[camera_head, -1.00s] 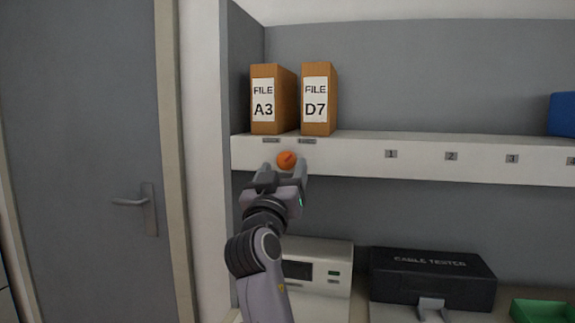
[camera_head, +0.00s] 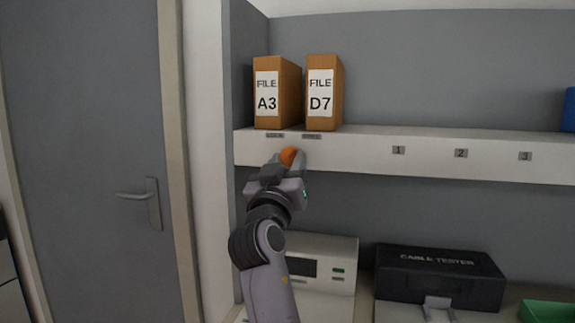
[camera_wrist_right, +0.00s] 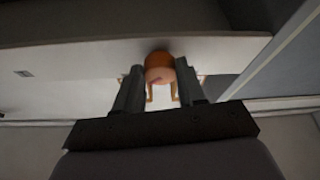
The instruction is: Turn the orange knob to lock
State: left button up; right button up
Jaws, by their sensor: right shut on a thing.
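The orange knob (camera_head: 289,155) is on the white front edge of the shelf, below the two file boxes. My right gripper (camera_head: 288,164) is at the knob and covers its lower part in the head view. In the right wrist view the knob (camera_wrist_right: 159,66) sits between the two fingertips of my right gripper (camera_wrist_right: 160,84), which is shut on it. A darker mark shows on the knob's face; its exact angle is hard to read. My left gripper is not in view.
Brown file boxes A3 (camera_head: 277,93) and D7 (camera_head: 323,93) stand on the shelf (camera_head: 440,150) above the knob. A white device (camera_head: 322,262) and a black cable tester case (camera_head: 440,276) stand below. A grey door (camera_head: 90,160) is at the left.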

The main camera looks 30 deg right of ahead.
jog(key=shift+s+d+r+n+t+y+p, duration=0.1)
jog(key=shift+n+t+y+p, duration=0.2)
jog(key=shift+n+p, duration=0.35)
jog(key=shift+r+n+t+y+p, duration=0.1)
jog(key=shift+n+t+y+p, duration=0.15)
jog(key=shift+n, duration=0.6)
jog(key=n+t+y+p, duration=0.1)
jog(key=n, duration=0.2)
jog(key=shift+s+d+n+y, duration=0.1)
jog(key=shift+n+y, duration=0.25)
jog(key=shift+n, duration=0.05)
jog(key=n+y, duration=0.1)
jog(key=n, duration=0.3)
jog(key=n+y, duration=0.2)
jog(key=n, duration=0.2)
jog(key=shift+s+d+r+y, duration=0.1)
jog(key=shift+s+r+y, duration=0.1)
jog(key=shift+y, duration=0.1)
jog(key=n, duration=0.2)
jog(key=n+g+y, duration=0.1)
jog(key=n, duration=0.1)
jog(key=n+y, duration=0.1)
jog(key=n, duration=0.1)
jog(key=shift+r+n+g, duration=0.25)
jog(key=shift+r+n, duration=0.05)
jog(key=shift+n, duration=0.1)
jog(key=shift+d, duration=0.1)
jog(key=o, duration=1.1)
jog(key=shift+c, duration=0.2)
